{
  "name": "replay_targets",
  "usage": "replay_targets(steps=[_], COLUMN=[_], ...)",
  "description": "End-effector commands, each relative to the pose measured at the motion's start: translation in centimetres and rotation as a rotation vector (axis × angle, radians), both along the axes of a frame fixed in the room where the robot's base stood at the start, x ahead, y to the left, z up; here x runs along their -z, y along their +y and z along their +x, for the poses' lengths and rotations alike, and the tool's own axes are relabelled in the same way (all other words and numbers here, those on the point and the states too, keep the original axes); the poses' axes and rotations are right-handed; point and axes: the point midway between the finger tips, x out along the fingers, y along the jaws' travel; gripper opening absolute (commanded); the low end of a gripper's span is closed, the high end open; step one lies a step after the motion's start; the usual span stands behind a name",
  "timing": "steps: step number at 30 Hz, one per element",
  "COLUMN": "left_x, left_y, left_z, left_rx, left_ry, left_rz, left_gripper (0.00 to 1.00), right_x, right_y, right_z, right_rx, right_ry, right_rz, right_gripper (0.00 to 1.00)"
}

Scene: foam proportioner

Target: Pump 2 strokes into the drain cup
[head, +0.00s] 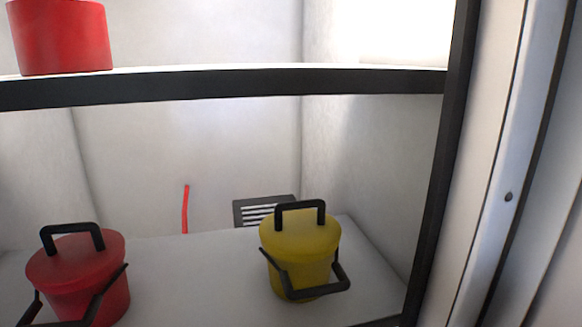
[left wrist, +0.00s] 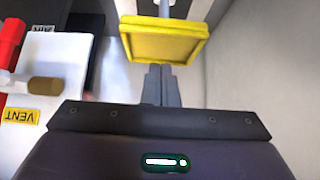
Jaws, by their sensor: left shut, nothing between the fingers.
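In the left wrist view my left gripper (left wrist: 161,82) is shut and empty, its dark fingers pressed together. Just beyond the fingertips is a yellow square pad (left wrist: 160,47) with a raised rim and a pale rod behind it. I cannot tell whether the fingers touch the pad. At the left of that view are a red handle (left wrist: 11,42) and a brown cylindrical knob (left wrist: 44,86) on white equipment. A yellow label reading VENT (left wrist: 20,116) sits below them. I cannot pick out a drain cup in either view. My right gripper is not in view.
In the head view, a red lidded pot (head: 75,262) and a yellow lidded pot (head: 300,240) stand on the lower shelf (head: 190,285). A red container (head: 60,38) stands on the upper shelf. A slotted grey panel (head: 262,211) is behind. A pale wall (left wrist: 235,70) lies right of my left gripper.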

Motion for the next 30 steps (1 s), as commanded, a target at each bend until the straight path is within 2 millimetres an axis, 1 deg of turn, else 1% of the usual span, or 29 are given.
replay_targets(steps=[11, 30], left_x=[0.1, 2.7], left_y=[0.0, 0.0], left_z=[0.0, 0.0], left_rx=[0.000, 0.000], left_ry=[0.000, 0.002], left_rz=[0.000, 0.000], left_gripper=[0.00, 0.00], right_x=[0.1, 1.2], right_y=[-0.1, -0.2], right_z=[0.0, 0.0], right_rx=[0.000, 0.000], right_ry=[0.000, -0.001], right_rz=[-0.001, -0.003], right_gripper=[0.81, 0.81])
